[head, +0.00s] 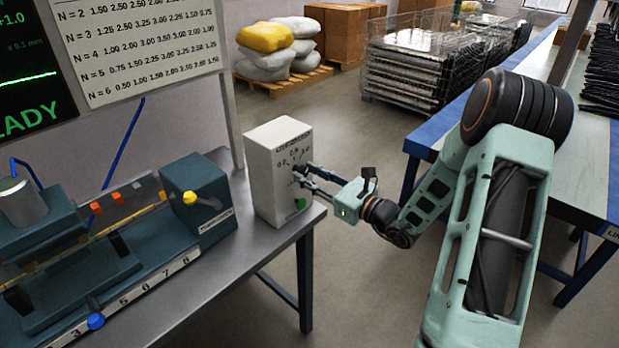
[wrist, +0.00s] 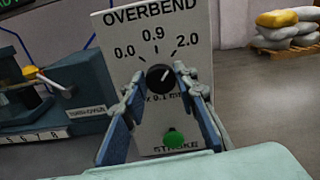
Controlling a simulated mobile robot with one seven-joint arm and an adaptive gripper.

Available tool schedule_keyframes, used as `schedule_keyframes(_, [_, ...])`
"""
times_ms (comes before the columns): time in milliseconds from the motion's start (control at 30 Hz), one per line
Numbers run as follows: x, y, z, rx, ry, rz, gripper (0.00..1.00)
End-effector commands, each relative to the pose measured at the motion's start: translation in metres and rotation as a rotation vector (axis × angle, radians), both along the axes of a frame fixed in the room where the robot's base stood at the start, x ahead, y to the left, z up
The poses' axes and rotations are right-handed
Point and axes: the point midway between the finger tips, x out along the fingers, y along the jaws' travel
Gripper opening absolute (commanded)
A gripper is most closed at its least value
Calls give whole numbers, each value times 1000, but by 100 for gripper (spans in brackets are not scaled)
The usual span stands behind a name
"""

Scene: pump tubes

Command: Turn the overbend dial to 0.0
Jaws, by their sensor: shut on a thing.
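The white overbend box (head: 263,170) stands at the right end of the metal bench in the head view. In the wrist view its face (wrist: 187,110) reads OVERBEND, with marks 0.0, 0.9 and 2.0 around a black dial (wrist: 161,79). The dial's pale pointer line looks tilted to the upper right, between 0.9 and 2.0; it is small and hard to read. My gripper (wrist: 161,92) has one finger on each side of the dial and is shut on it. In the head view my gripper (head: 302,177) reaches the box's face from the right.
A green button (wrist: 175,138) marked STROKE sits just below the dial, between the fingers. The blue-grey bending machine (head: 195,200) stands left of the box on the bench (head: 245,250). A blue-edged table (head: 430,145) is at the right. Open floor lies between.

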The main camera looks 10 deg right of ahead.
Motion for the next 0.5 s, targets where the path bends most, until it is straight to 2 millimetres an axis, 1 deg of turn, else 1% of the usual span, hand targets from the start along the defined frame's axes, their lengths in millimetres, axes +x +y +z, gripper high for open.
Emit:
schedule_keyframes(67, [0,0,-4,-40,-29,0,3])
schedule_keyframes(500, [-1,1,-8,-359,-262,0,3])
